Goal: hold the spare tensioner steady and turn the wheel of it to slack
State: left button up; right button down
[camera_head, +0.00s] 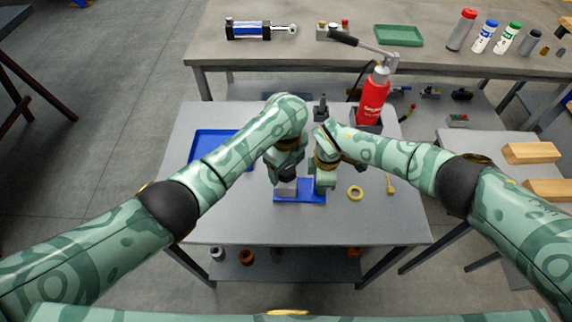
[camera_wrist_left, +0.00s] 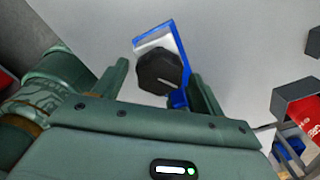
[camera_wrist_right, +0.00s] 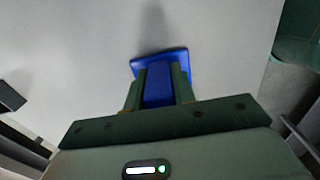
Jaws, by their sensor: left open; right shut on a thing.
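The spare tensioner has a blue base (camera_head: 313,197), a grey body (camera_head: 286,189) and a black wheel (camera_wrist_left: 158,72) with a pale line on its face. It rests on the grey table. My left gripper (camera_wrist_left: 160,70) is open, its fingers on either side of the wheel with gaps visible in the left wrist view. In the head view it comes down from above at the tensioner's left end. My right gripper (camera_wrist_right: 157,78) is shut on the upright blue part (camera_wrist_right: 157,88) of the tensioner at its right end. Finger contact there is partly hidden in the head view.
A blue tray (camera_head: 205,146) lies left on the table. A yellow ring (camera_head: 355,193) and a small yellow tool (camera_head: 390,184) lie right of the tensioner. The front of the table is clear.

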pick_arm(q)
jog(key=c, duration=1)
jog(key=n, duration=0.5)
jog(key=shift+n, duration=0.4)
jog(key=n, duration=0.4)
jog(key=shift+r+n, duration=0.1)
jog(key=shift+n, duration=0.2)
jog(key=shift+w, duration=0.1)
jog(key=o, duration=1)
